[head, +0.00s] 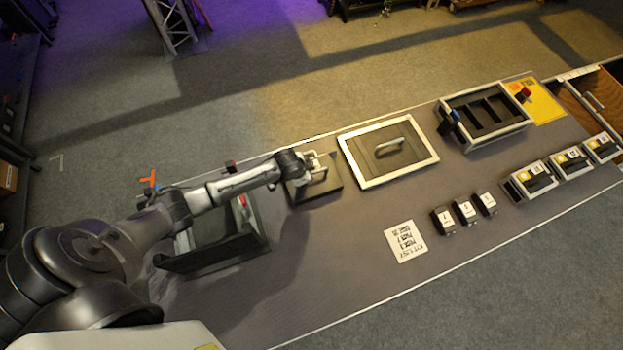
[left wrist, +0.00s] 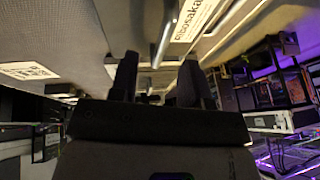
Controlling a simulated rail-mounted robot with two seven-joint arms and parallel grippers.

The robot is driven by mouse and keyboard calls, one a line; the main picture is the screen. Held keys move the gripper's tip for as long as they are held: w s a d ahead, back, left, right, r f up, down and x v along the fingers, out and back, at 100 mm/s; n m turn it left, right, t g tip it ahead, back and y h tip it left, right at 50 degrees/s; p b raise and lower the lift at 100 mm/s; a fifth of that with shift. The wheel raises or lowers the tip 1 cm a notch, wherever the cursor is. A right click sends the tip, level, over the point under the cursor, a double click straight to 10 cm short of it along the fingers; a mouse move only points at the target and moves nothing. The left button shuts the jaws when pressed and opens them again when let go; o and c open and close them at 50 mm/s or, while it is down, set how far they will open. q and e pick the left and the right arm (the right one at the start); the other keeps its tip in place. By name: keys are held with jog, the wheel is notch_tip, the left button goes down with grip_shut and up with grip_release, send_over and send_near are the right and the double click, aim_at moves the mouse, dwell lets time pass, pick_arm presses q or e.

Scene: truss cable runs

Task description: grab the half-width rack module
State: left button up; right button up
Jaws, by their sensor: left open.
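A dark, flat, squarish box (head: 318,190) lies on the long grey bench, left of the white-framed panel; it looks like the half-width rack module, though I cannot be sure. A pale handle-like shape shows over it, partly mixed with my gripper. My left gripper (head: 308,166) is above or at the box's far left part; contact cannot be told. In the left wrist view my left gripper (left wrist: 158,82) has its two dark fingers spread, with a small unclear gap between them. My right gripper is out of view.
A white-framed panel with a handle (head: 387,122) lies right of the box. A dark open tray (head: 213,258) lies under my arm. A divided crate (head: 458,140), small black blocks (head: 465,211) and a printed card (head: 405,241) are further right. Bench centre is clear.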

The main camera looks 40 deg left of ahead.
pick_arm(q)
jog(key=shift+b+x, duration=0.4)
jog(key=shift+x, duration=2.35)
jog(key=shift+a, duration=0.1)
grip_shut()
jog(key=shift+w+r, duration=0.1)
jog(key=shift+r, duration=0.05)
